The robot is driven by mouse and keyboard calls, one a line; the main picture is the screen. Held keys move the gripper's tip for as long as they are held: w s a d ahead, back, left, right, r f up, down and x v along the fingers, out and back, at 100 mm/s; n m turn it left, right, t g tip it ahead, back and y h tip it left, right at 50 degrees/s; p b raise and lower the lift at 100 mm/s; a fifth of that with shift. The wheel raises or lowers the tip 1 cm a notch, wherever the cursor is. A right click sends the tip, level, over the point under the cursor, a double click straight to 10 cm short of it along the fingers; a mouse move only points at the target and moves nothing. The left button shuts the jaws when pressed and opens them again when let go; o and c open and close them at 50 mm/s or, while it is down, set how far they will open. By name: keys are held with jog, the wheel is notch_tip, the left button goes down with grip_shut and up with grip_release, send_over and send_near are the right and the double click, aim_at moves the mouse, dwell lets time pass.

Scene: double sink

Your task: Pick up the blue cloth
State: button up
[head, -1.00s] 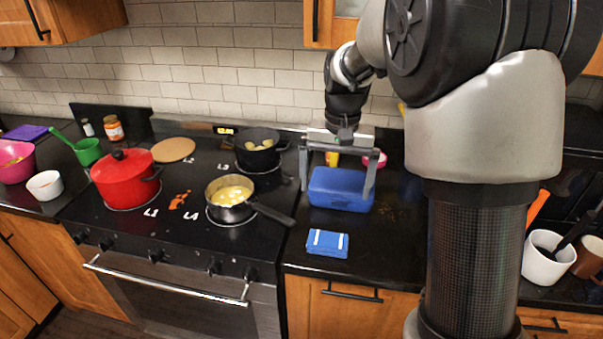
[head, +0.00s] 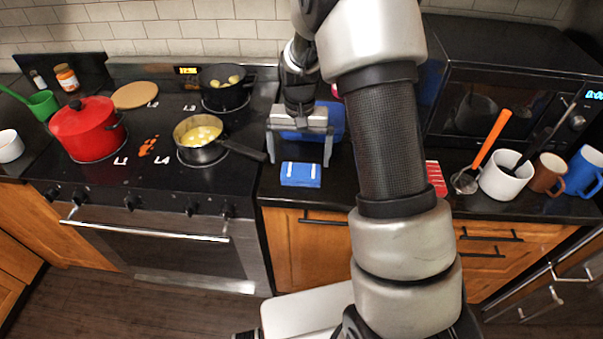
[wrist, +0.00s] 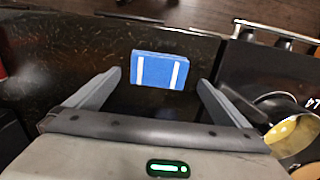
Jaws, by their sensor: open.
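The blue cloth (head: 300,174) is a small folded bundle with two white stripes. It lies on the black counter just right of the stove, near the front edge. It also shows in the wrist view (wrist: 159,71), centred ahead of the fingers. My gripper (head: 299,160) is open and empty, pointing down just behind the cloth in the head view. In the wrist view its two fingers (wrist: 160,88) are spread wider than the cloth, which lies beyond the tips. No contact with the cloth shows.
A larger blue box (head: 330,120) stands behind my gripper, partly hidden by it. A saucepan (head: 200,138) on the stove has its handle reaching toward my gripper's left side. A red pot (head: 86,131) stands further left. A microwave (head: 500,95) and a white utensil cup (head: 503,178) are at right.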

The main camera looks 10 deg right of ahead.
aim_at(301, 170)
jog(key=f, duration=0.4)
jog(key=shift+w+d+f+p, duration=0.15)
jog(key=shift+d+f+p, duration=0.15)
jog(key=shift+f, duration=0.1)
jog(key=c, duration=0.9)
jog(key=shift+c, duration=0.2)
jog(key=shift+r, duration=0.1)
notch_tip(301, 170, up, 10)
jog(key=shift+b, duration=0.3)
